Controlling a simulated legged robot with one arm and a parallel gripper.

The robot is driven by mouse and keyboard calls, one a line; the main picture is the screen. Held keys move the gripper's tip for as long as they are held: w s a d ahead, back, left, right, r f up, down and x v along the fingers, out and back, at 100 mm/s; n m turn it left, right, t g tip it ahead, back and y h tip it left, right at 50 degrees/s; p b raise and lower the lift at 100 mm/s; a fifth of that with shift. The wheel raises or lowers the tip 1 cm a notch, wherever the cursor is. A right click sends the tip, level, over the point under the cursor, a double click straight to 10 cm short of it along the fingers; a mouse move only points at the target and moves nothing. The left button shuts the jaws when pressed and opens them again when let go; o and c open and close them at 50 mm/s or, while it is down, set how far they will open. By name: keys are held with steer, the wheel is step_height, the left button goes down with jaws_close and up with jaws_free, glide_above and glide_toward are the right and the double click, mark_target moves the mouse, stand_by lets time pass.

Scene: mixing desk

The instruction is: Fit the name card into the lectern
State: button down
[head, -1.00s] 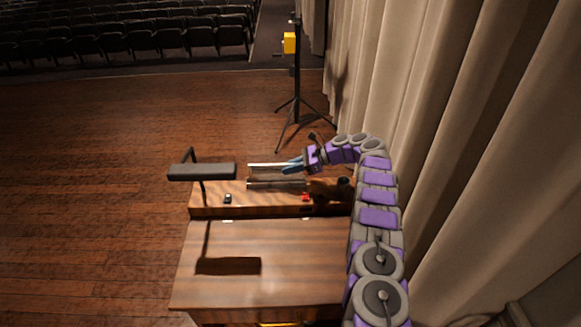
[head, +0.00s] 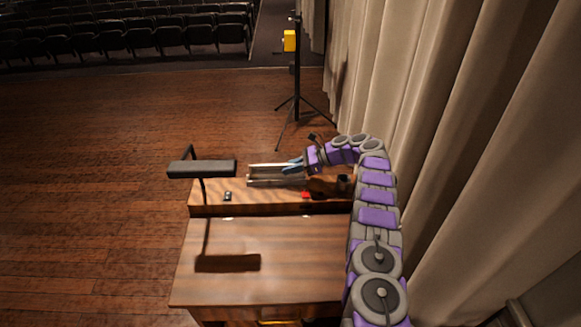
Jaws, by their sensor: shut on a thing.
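The wooden lectern (head: 290,267) stands below me, with a raised ledge (head: 258,209) along its far side. My gripper (head: 292,164) is above the right part of that ledge, with blue fingers pointing left. It is shut on the name card (head: 264,165), which shows as a thin pale strip, seen nearly edge-on. A pale-edged holder (head: 272,184) lies on the ledge directly below the card. I cannot tell whether the card touches the holder or sits in it. The fingers hide the card's right end.
A dark lamp (head: 201,169) on a thin post overhangs the ledge's left end. A small black item (head: 227,196), a red item (head: 305,195) and a brown object (head: 325,187) lie on the ledge. A curtain (head: 465,130) closes off the right. A tripod stand (head: 296,90) is beyond.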

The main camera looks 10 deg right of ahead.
steer(key=shift+f, duration=0.35)
stand_by(0.3)
steer(key=c, duration=1.1)
jaws_free()
